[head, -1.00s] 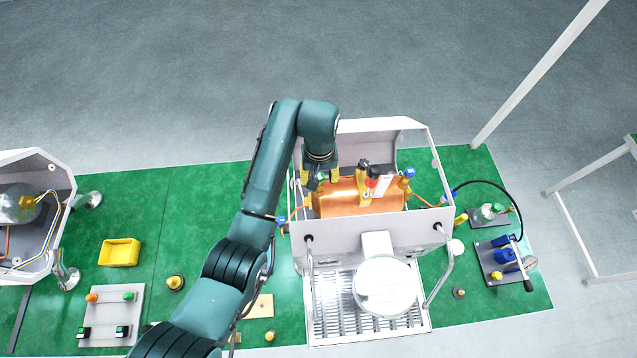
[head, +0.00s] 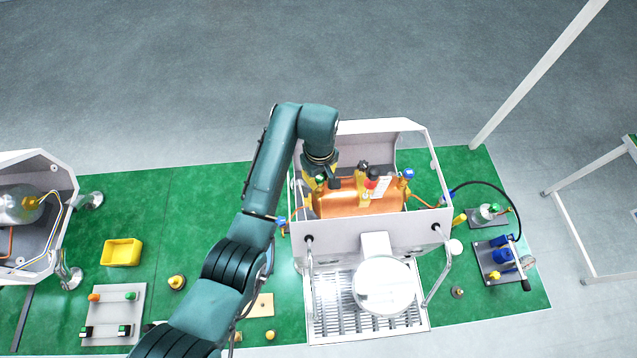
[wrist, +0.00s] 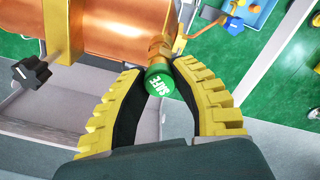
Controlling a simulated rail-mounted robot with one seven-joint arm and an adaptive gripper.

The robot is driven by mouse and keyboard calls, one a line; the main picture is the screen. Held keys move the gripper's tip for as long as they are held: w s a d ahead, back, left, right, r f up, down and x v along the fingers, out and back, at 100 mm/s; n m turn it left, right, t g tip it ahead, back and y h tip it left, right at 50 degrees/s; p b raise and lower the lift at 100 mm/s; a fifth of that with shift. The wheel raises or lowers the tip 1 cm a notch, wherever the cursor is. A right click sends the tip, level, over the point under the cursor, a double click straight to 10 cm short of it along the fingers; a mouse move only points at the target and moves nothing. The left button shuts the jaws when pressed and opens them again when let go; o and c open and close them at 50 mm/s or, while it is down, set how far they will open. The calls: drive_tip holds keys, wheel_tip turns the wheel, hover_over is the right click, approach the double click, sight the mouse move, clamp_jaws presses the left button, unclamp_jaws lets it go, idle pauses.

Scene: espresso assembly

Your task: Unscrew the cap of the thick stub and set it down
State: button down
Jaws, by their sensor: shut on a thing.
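My gripper (wrist: 158,78) is shut on a round green cap (wrist: 160,84) marked "SAFE". Its yellow ribbed fingers with dark inner pads lie on both sides of the cap. The cap sits at the end of a brass stub (wrist: 159,47) beside the copper boiler (wrist: 105,22). The wrist view does not clearly show whether the cap is still threaded on. In the head view, my gripper (head: 328,182) is at the left end of the copper boiler (head: 350,201), inside the white machine housing. The green cap (head: 320,179) shows there only as a small patch.
A black star knob (wrist: 30,72) and red and blue fittings (head: 371,174) stand close by on the boiler. The housing's walls (head: 380,235) surround it. A yellow bin (head: 122,252) stands left on the green table (head: 205,215), with free surface around it.

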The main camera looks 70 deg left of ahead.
sight(319, 178)
drive_tip(key=n, duration=0.8)
drive_tip(key=shift+r, duration=1.35)
drive_tip(key=shift+r, duration=1.95)
